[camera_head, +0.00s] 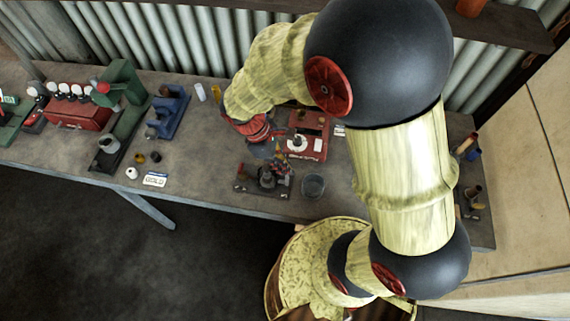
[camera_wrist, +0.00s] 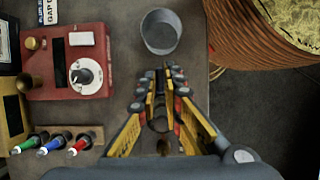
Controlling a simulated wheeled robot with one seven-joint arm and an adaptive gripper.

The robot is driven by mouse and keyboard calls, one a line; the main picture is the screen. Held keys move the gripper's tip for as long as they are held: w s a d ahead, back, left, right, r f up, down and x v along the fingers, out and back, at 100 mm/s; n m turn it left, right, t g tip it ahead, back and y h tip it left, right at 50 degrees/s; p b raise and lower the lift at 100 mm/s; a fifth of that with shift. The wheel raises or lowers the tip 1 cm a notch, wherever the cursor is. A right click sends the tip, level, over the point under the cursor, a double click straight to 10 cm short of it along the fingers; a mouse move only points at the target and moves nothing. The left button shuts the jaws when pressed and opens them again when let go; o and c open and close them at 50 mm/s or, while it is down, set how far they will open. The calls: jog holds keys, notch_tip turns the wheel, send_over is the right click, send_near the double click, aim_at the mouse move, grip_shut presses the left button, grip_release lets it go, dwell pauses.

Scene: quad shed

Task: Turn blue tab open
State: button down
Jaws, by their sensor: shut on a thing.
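My gripper (camera_wrist: 162,72) is in the middle of the wrist view, with its yellow and grey fingers close together. In the head view my gripper (camera_head: 281,167) points down at a small dark fixture (camera_head: 245,186) near the front edge of the bench. The fingers are shut on a part of this fixture, which they mostly hide. I cannot make out a blue tab; the fingers may cover it, and its angle cannot be told.
A grey cup (camera_head: 313,186) stands right of the fixture, near the bench edge (camera_head: 210,190). Behind is a red box with a white dial (camera_wrist: 86,76). A blue stand (camera_head: 168,112) is farther left.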

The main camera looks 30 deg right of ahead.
dwell(0.5)
jog(key=m+p, duration=0.1)
jog(key=m, duration=0.1)
jog(key=m+g+y+p, duration=0.1)
jog(key=shift+w+d+r+m+p, duration=0.1)
jog(key=shift+r+m+p, duration=0.05)
jog(key=shift+m+p, duration=0.2)
jog(key=m+y+p, duration=0.1)
jog(key=m, duration=0.1)
jog(key=m+p, duration=0.1)
jog(key=m, duration=0.1)
jog(key=shift+w+d+m+g+y, duration=0.1)
jog(key=shift+m+g+y, duration=0.2)
jog(key=shift+m+y, duration=0.1)
jog(key=m+y+p, duration=0.1)
jog(key=m, duration=0.2)
jog(key=shift+d+m, duration=0.1)
jog(key=shift+m, duration=0.15)
jog(key=shift+d+m+y+p, duration=0.1)
jog(key=shift+m+y+p, duration=0.75)
jog(key=shift+m, duration=1.05)
jog(key=c, duration=1.9)
grip_release()
